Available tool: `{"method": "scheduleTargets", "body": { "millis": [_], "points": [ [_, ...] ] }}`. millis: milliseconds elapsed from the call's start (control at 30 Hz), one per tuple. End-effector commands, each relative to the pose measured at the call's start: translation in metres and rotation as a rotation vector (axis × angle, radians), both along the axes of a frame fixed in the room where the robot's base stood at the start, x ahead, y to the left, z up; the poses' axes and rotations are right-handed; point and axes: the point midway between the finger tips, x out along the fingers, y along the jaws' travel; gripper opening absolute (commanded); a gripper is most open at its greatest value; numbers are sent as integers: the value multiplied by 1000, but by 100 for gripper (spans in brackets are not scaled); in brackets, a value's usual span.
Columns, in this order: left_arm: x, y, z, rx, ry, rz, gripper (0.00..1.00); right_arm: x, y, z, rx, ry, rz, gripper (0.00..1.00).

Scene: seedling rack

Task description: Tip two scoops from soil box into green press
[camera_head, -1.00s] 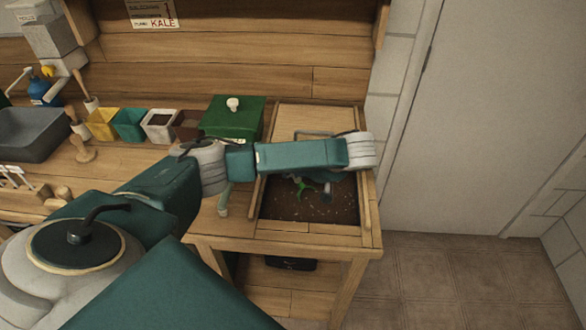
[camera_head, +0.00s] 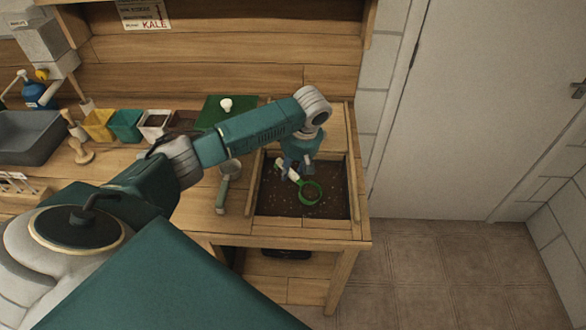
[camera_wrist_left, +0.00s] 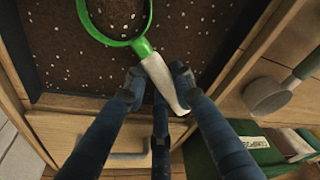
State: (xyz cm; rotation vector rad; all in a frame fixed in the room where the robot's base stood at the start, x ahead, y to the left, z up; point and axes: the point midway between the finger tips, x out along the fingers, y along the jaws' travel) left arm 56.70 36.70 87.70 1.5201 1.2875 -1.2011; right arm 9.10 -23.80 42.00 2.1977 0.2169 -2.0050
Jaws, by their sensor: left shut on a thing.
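My left gripper (camera_head: 295,170) is above the soil box (camera_head: 352,193) and shut on the white handle (camera_wrist_left: 163,80) of a green-rimmed scoop. The scoop (camera_head: 321,198) is over the dark, white-specked soil (camera_head: 285,203). In the left wrist view its bowl (camera_wrist_left: 115,17) holds brown soil. Whether its underside touches the soil cannot be told. A green box with a white knob (camera_head: 226,103), seemingly the green press, stands behind my left forearm, which hides its lower part. My right gripper is not in view.
A grey cup-like tool with a pale green handle (camera_head: 221,195) lies left of the soil box. Yellow (camera_head: 98,124), teal (camera_head: 125,124) and white (camera_head: 153,125) pots stand further left, beyond a wooden stamp (camera_head: 81,152). A grey basin (camera_head: 28,137) is at far left.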

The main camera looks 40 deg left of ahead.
Motion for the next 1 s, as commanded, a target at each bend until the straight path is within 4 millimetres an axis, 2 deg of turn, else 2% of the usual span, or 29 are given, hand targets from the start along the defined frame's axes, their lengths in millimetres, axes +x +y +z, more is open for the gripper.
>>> {"method": "scheduleTargets", "body": {
  "millis": [33, 600, 1000],
  "points": [
    [0, 3, 10, -15, 2, 3, 0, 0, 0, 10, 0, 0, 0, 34],
    [4, 21, 57, -189, 32, 3, 0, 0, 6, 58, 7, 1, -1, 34],
    [5, 28, 74, -250, 42, 0, 0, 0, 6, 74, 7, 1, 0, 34]
  ]
}}
